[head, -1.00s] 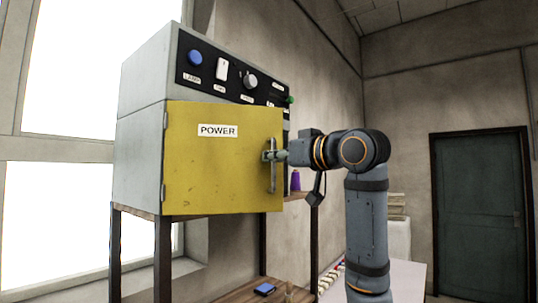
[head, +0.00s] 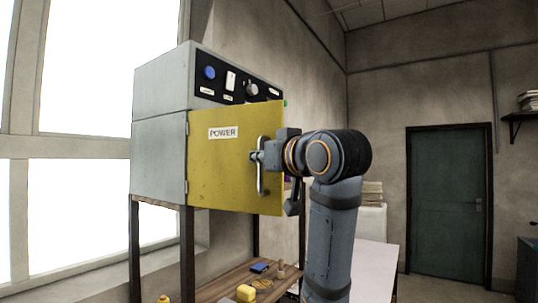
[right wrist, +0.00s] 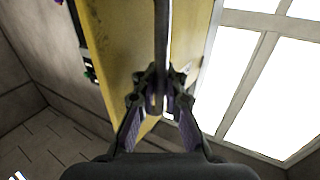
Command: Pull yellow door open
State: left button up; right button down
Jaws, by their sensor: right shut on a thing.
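The yellow door (head: 225,170), labelled POWER, is on the front of a grey cabinet (head: 160,120), with hinges on its left edge. It looks slightly ajar, its right edge swung toward me; the gap itself is hidden. Its vertical metal handle (head: 262,184) is near the right edge. My right gripper (head: 259,156) is shut on the upper part of this handle. In the right wrist view the fingers (right wrist: 162,88) close around the handle bar (right wrist: 162,35), with the yellow door (right wrist: 115,35) behind. My left gripper is out of view.
The cabinet stands on a dark-legged frame with a wooden lower shelf (head: 215,285) holding a yellow object (head: 245,293) and a blue item (head: 260,268). A pale table (head: 376,268) is behind my right arm. A dark green room door (head: 447,200) stands far right.

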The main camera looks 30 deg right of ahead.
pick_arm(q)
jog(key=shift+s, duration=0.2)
pick_arm(e)
jog(key=shift+s+a+f, duration=0.1)
jog(key=shift+s+a, duration=0.15)
jog(key=shift+a, duration=0.35)
jog(key=c, duration=1.7)
grip_release()
jog(key=shift+s+d, duration=0.1)
jog(key=s, duration=0.7)
jog(key=shift+s+d, duration=0.15)
jog(key=shift+s, duration=0.2)
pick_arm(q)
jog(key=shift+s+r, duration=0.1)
pick_arm(e)
jog(key=shift+s, duration=0.1)
